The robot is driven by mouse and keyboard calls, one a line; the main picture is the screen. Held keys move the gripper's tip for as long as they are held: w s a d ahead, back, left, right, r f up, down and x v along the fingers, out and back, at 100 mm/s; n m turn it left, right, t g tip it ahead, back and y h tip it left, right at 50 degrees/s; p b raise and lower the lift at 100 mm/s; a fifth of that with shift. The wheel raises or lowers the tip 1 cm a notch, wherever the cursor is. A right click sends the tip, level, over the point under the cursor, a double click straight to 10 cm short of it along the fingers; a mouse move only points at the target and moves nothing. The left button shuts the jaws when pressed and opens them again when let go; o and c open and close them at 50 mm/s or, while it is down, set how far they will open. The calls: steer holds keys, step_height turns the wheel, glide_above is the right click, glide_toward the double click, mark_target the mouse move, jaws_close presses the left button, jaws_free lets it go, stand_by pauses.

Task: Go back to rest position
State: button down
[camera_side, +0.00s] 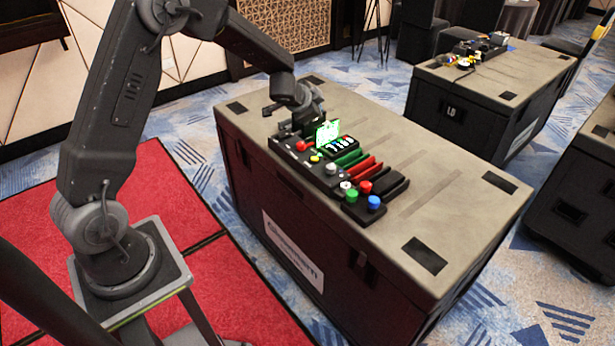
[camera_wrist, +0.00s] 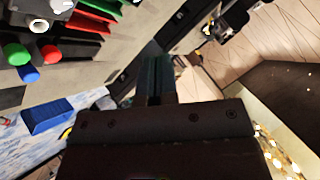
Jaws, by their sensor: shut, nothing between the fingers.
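My gripper (camera_side: 287,128) is at the far left end of a black control panel (camera_side: 348,208) in the side view. It is low over the case top, close to the panel; I cannot tell if they touch. In the wrist view my gripper's fingers (camera_wrist: 155,78) are together with nothing visible between them. The panel carries a lit green screen (camera_side: 328,132), red and green slats, and round buttons, including a green button (camera_side: 351,195) and a blue button (camera_side: 374,202). Part of the panel shows at the wrist view's upper left, with a red button (camera_wrist: 52,54).
The panel stands on a large black case with a grey top (camera_side: 450,200), clear to the right of the panel. Another case (camera_side: 500,72) with small items on it stands behind. A third case (camera_side: 570,200) is at the right edge. A red mat (camera_side: 235,290) lies on the floor.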

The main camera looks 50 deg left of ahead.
steer(key=s+d+r+n+g+y, duration=0.1)
steer(key=s+d+r+n, duration=0.45)
steer(key=s+r, duration=0.85)
steer(key=s+d+g+h, duration=0.1)
steer(key=s+d, duration=0.3)
steer(key=s, duration=0.3)
steer(key=s+d+g+h, duration=0.1)
steer(key=s+d, duration=0.3)
steer(key=s, duration=0.3)
steer(key=s+d+r+h, duration=0.1)
steer(key=s+d, duration=0.3)
steer(key=s, duration=0.3)
steer(key=shift+g+h, duration=0.4)
steer(key=c, duration=1.9)
jaws_free()
steer(key=shift+w+r, duration=0.1)
